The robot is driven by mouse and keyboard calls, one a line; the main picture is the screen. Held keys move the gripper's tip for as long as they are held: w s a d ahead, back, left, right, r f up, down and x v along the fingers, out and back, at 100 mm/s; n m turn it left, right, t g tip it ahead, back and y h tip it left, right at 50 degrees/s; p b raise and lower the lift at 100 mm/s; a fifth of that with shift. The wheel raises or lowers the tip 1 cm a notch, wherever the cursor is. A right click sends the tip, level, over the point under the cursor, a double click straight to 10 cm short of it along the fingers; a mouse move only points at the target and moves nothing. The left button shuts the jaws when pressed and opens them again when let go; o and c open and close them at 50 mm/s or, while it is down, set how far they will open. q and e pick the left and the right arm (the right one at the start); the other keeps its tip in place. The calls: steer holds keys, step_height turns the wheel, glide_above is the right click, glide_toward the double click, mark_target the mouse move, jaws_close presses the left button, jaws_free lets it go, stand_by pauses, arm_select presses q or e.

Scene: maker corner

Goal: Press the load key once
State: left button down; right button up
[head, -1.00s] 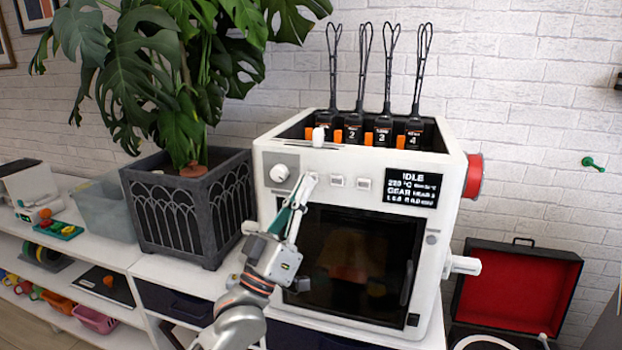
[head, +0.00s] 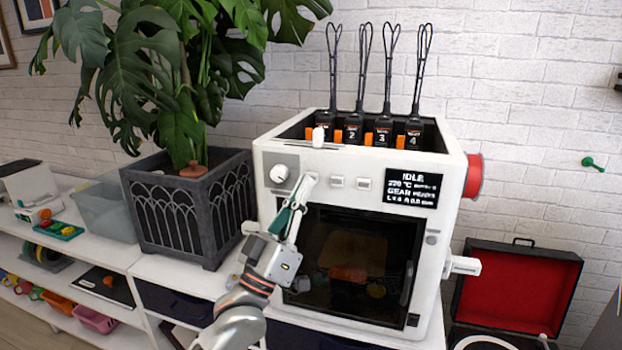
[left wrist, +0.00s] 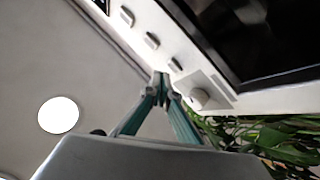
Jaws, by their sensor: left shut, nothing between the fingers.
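The white printer (head: 440,262) stands on the white cabinet, with a dark screen (head: 411,187) reading IDLE. Its front strip has a round knob (head: 280,173) and a row of small keys: a middle key (head: 336,182) and a right key (head: 363,184). The leftmost key is mostly hidden by my left gripper (head: 305,182) in the head view, but shows in the left wrist view (left wrist: 175,65). Key labels are too small to read. My left gripper is shut and empty, its tips at or very close to the leftmost key; I cannot tell whether they touch. My right gripper is out of view.
A potted plant (head: 190,215) stands close to the printer's left. Several numbered black cartridges (head: 384,130) sit in its top, and a red spool (head: 473,176) is on its right side. An open red-lined case (head: 510,290) is at the right.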

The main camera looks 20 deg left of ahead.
arm_select(q)
steer(key=shift+w, duration=0.45)
steer(key=shift+w, duration=0.35)
stand_by(0.7)
steer(key=shift+s, duration=0.15)
steer(key=shift+s+p, duration=0.65)
steer(key=s+p, duration=0.2)
steer(key=s, duration=0.3)
steer(key=shift+a, duration=0.1)
stand_by(0.4)
